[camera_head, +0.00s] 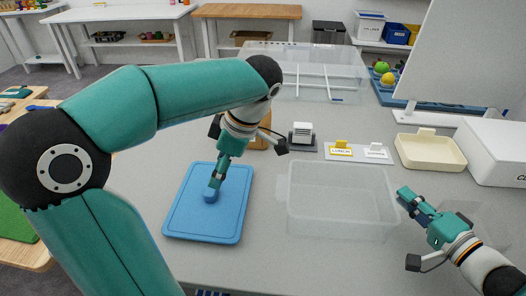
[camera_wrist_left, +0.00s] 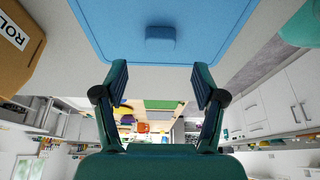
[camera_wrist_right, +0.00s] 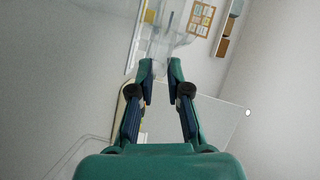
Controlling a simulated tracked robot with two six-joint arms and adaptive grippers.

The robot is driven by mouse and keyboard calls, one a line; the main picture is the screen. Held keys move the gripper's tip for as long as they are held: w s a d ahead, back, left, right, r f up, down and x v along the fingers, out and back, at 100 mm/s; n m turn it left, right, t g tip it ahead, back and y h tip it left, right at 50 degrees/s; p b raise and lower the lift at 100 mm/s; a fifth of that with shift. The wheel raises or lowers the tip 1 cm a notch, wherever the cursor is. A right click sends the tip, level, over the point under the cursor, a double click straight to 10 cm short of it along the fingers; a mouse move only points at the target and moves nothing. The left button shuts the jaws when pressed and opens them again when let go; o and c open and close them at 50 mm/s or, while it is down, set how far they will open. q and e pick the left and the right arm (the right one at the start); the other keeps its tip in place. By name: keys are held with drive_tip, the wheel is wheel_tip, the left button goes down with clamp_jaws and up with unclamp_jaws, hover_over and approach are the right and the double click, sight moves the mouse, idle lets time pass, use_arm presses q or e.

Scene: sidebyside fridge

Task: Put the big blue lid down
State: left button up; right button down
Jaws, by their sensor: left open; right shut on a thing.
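The big blue lid (camera_head: 184,218) lies flat on the grey table, left of the clear bin, with a small blue knob (camera_head: 210,196) in its middle. In the left wrist view the lid (camera_wrist_left: 115,30) and its knob (camera_wrist_left: 160,35) show beyond the fingertips. My left gripper (camera_head: 214,184) is open and empty, pointing down over the knob; the wrist view shows its fingers (camera_wrist_left: 160,78) spread apart. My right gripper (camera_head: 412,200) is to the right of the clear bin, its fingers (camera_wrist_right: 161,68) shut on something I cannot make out.
The empty clear bin (camera_head: 340,228) stands right of the lid. Behind are a large clear divided container (camera_head: 300,60), label cards (camera_head: 345,151), and a dark scale-like item (camera_head: 302,147). A cream tray (camera_head: 430,152) and white box (camera_head: 500,150) stand at right.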

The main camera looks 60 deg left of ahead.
use_arm(q)
drive_tip(key=shift+v, duration=2.3)
use_arm(e)
drive_tip(key=shift+s+f, duration=0.1)
drive_tip(key=shift+f, duration=0.35)
use_arm(q)
drive_tip(key=shift+f, duration=0.1)
use_arm(e)
drive_tip(key=c, duration=1.1)
unclamp_jaws()
drive_tip(key=shift+o, duration=0.2)
drive_tip(key=shift+r, duration=0.2)
drive_tip(key=v, duration=1.2)
